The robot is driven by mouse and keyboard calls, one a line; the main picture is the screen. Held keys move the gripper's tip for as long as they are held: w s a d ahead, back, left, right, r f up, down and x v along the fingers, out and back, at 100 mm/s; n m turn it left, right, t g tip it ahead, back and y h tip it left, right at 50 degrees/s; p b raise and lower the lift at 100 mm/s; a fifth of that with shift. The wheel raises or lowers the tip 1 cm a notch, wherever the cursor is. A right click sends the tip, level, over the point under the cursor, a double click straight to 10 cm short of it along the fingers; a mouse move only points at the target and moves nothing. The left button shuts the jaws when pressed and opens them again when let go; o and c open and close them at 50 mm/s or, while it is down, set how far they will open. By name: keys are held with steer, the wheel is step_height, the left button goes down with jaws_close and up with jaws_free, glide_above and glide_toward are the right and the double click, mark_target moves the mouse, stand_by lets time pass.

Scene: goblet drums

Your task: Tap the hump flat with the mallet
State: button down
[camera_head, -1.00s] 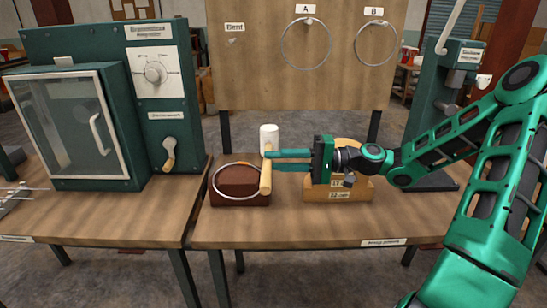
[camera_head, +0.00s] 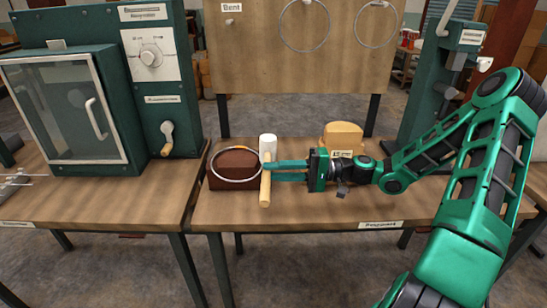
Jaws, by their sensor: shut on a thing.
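My gripper (camera_head: 270,171) is shut on the mallet's light wooden handle (camera_head: 265,190). The mallet's white head (camera_head: 268,142) points up and away, at the far end of the handle. A metal ring (camera_head: 219,153) lies on a dark brown block (camera_head: 232,172) on the bench, just left of the mallet. The mallet is close to the ring's right edge; I cannot tell whether they touch. A hump in the ring is too small to make out.
A light wooden block with a label (camera_head: 343,138) stands behind my gripper. Two rings hang on the board (camera_head: 300,75) at the back. A green oven-like cabinet (camera_head: 70,105) stands at the left, a green press (camera_head: 440,90) at the right. The bench front (camera_head: 300,215) is clear.

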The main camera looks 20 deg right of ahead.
step_height(320, 180, up, 6)
steer(key=shift+r, duration=0.25)
steer(key=shift+s+a, duration=0.1)
steer(key=shift+s, duration=0.05)
stand_by(0.7)
step_height(320, 180, down, 6)
steer(key=shift+r, duration=3)
steer(key=shift+r, duration=0.3)
